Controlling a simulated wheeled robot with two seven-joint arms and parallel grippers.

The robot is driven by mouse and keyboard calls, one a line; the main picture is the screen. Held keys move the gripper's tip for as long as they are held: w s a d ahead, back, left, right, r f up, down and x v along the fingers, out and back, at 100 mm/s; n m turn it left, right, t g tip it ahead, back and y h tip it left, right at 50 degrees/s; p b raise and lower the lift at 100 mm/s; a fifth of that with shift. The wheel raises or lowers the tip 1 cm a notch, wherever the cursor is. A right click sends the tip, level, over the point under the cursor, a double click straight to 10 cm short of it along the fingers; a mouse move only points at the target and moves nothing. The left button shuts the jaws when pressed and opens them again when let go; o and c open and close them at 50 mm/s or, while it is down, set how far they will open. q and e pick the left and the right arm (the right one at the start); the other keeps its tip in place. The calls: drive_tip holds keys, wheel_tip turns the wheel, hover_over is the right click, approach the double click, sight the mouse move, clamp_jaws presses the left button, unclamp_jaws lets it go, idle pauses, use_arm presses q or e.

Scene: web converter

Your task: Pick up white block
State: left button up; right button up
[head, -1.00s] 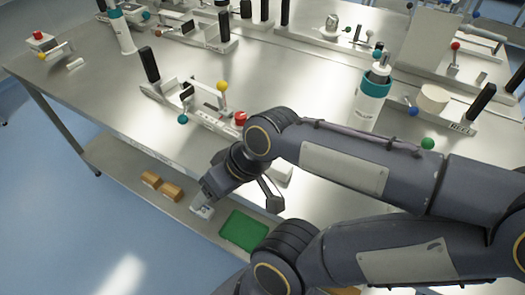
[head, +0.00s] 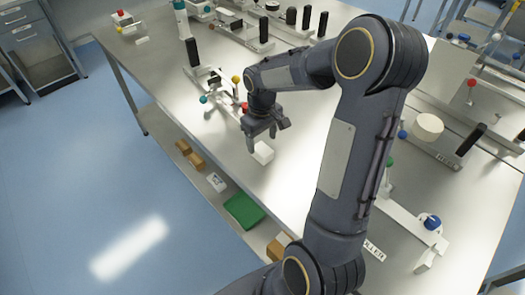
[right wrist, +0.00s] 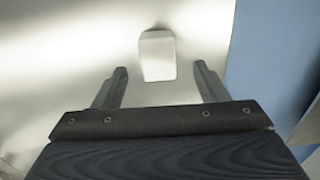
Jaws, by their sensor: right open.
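The white block (head: 263,153) sits on the steel tabletop near its front edge. In the right wrist view the white block (right wrist: 157,56) lies ahead of the fingertips, centred between the two fingers and not touching them. My right gripper (head: 268,143) is open and empty, just above and left of the block in the head view. Its two fingers also show in the right wrist view (right wrist: 160,72). My left gripper is not in view.
The steel table (head: 200,125) carries a fixture with coloured knobs (head: 235,80) behind the gripper. A lower shelf holds wooden blocks (head: 190,155), a small white item (head: 217,182) and a green mat (head: 243,210). A white cylinder (head: 428,127) stands at the right.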

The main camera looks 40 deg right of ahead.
sight(262, 149)
wheel_tip(262, 149, down, 5)
drive_tip(key=shift+w+d+f+p, duration=0.1)
drive_tip(key=shift+f+p, duration=0.1)
drive_tip(key=shift+p, duration=0.45)
drive_tip(key=c, duration=1.1)
drive_tip(key=shift+r, duration=0.15)
